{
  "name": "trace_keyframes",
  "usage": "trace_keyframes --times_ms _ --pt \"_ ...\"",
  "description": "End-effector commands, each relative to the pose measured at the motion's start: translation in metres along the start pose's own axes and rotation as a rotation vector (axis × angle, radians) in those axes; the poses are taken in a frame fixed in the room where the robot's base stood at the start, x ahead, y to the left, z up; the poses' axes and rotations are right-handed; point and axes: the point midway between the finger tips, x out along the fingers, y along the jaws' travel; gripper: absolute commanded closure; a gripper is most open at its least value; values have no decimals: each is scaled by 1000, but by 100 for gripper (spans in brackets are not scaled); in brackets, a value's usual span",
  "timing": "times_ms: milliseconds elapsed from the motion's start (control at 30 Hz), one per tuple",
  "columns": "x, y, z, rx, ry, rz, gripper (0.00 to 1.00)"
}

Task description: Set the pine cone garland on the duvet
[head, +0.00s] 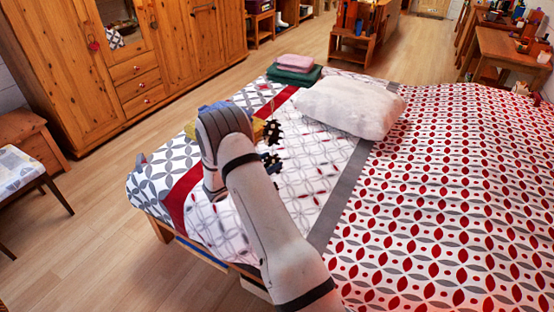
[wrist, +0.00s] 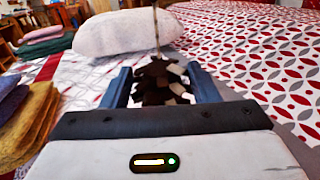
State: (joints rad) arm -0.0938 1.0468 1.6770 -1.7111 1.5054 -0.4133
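The pine cone garland (head: 271,132) is a string of dark brown cones with a thin pale cord. In the wrist view, its cones (wrist: 160,82) fill the gap between the two blue fingers of my gripper (wrist: 162,88), and the cord rises upright in front of the pillow. My gripper appears shut on the garland, above the duvet. In the head view my arm hides the fingers and part of the garland. The duvet (head: 430,200) is white with red and grey leaf shapes and covers the right of the bed.
A white pillow (head: 350,105) lies just beyond the garland. Folded pink and green cloths (head: 294,68) lie at the bed's far left. Yellow and blue folded cloths (wrist: 28,112) lie left of my gripper. The duvet's right side is clear. A wooden wardrobe (head: 130,70) stands behind.

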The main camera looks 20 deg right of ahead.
Motion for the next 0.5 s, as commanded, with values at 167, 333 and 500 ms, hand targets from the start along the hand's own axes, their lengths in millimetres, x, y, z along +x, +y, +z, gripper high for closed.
trace_keyframes --times_ms 167,333,500 --pt "0 0 1 0 0 0 30" --pt "0 0 1 0 0 0 28" --pt "0 0 5 0 0 0 28"
